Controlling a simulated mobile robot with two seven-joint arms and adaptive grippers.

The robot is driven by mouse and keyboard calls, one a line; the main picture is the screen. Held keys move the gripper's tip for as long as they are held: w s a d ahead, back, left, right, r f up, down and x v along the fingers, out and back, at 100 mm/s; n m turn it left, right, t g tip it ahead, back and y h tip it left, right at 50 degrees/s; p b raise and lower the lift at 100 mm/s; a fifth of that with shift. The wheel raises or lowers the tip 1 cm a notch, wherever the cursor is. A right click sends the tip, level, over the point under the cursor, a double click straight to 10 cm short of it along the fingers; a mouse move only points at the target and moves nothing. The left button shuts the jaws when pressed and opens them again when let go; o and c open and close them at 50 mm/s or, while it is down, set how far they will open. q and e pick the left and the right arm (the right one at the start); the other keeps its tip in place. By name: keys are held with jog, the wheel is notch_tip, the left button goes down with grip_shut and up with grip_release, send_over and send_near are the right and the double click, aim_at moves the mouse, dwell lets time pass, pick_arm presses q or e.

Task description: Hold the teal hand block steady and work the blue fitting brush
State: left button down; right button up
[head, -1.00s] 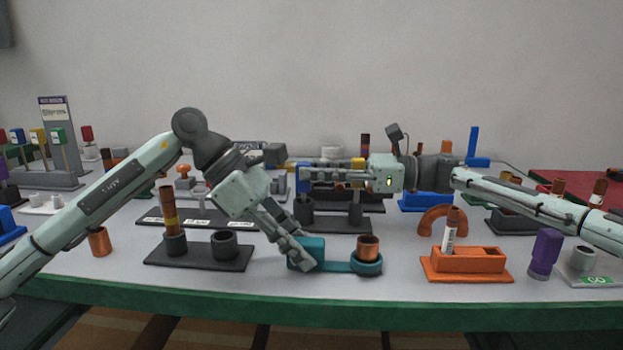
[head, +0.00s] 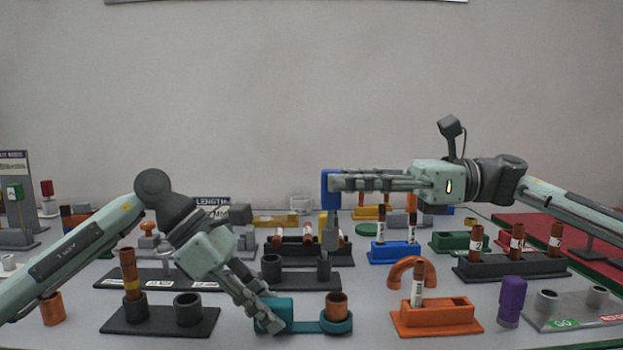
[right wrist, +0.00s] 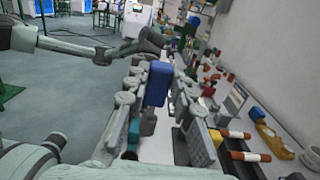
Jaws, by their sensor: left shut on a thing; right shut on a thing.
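The teal hand block (head: 308,326) lies on the table near the front edge, with an upright copper fitting (head: 337,306) in its ring at the right end. My left gripper (head: 268,322) is shut on the block's left end. My right gripper (head: 333,183) is shut on the blue handle of the fitting brush (head: 330,203). The brush hangs upright with its grey head (head: 330,238) down, apart from the fitting and well above it, roughly in line with it in the head view. In the right wrist view the blue handle (right wrist: 157,83) stands between the fingers.
A black stand (head: 160,320) with a brown-and-yellow tube is left of the block. An orange holder (head: 437,317) with a labelled tube and a purple piece (head: 512,300) are to its right. Black racks (head: 300,281) stand behind it. The air around the brush is clear.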

jog(key=shift+s+d, duration=0.2)
jog(key=shift+s, duration=0.35)
jog(key=shift+s+d, duration=0.2)
jog(key=shift+s, duration=0.3)
jog(key=shift+f, duration=2.8)
jog(key=shift+f, duration=0.1)
